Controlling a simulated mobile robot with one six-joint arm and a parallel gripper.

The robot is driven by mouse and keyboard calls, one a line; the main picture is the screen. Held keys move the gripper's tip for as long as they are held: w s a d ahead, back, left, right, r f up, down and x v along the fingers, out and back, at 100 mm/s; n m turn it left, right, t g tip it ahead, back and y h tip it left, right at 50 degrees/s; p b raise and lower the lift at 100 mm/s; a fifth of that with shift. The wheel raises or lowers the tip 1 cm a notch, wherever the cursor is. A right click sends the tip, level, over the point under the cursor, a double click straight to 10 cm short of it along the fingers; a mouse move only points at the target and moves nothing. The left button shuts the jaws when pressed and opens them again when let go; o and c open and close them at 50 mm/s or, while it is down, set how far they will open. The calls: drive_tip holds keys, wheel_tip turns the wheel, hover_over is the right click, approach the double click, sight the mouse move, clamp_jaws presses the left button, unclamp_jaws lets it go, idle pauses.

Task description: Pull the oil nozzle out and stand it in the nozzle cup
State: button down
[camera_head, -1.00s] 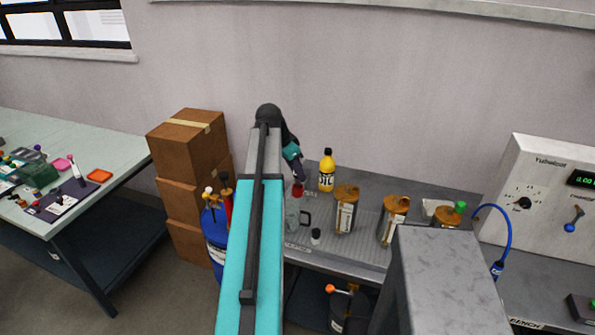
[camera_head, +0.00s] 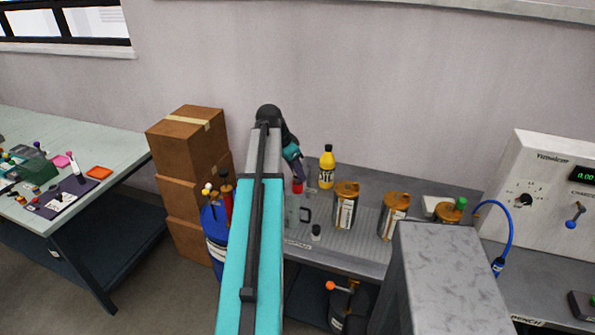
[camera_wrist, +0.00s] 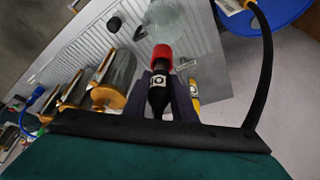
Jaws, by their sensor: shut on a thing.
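My gripper (camera_wrist: 171,95) is shut on a black piece with a round white label, which I take for the oil nozzle (camera_wrist: 157,95). Its red collar (camera_wrist: 162,55) sits just beyond the fingertips. In the head view the red part (camera_head: 297,187) shows directly above a clear jug (camera_head: 292,212) with a dark handle. The clear vessel also shows in the wrist view (camera_wrist: 167,20). I cannot tell whether the nozzle's end is inside it. I cannot tell which is the nozzle cup.
A yellow oil bottle (camera_head: 327,170) stands behind and to the right. Several brown-lidded canisters (camera_head: 346,208) stand along the ribbed bench. A blue drum (camera_head: 213,240) and stacked boxes (camera_head: 188,150) are left. A blue hose (camera_head: 510,232) hangs beside the control panel (camera_head: 550,175).

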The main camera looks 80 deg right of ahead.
drive_tip(key=shift+f+b, duration=0.35)
drive_tip(key=shift+f, duration=0.35)
drive_tip(key=c, duration=1.4)
unclamp_jaws()
drive_tip(key=shift+r, duration=0.1)
drive_tip(key=shift+b+v, duration=1.65)
drive_tip(key=shift+v, duration=5.15)
drive_tip(key=shift+a, duration=0.1)
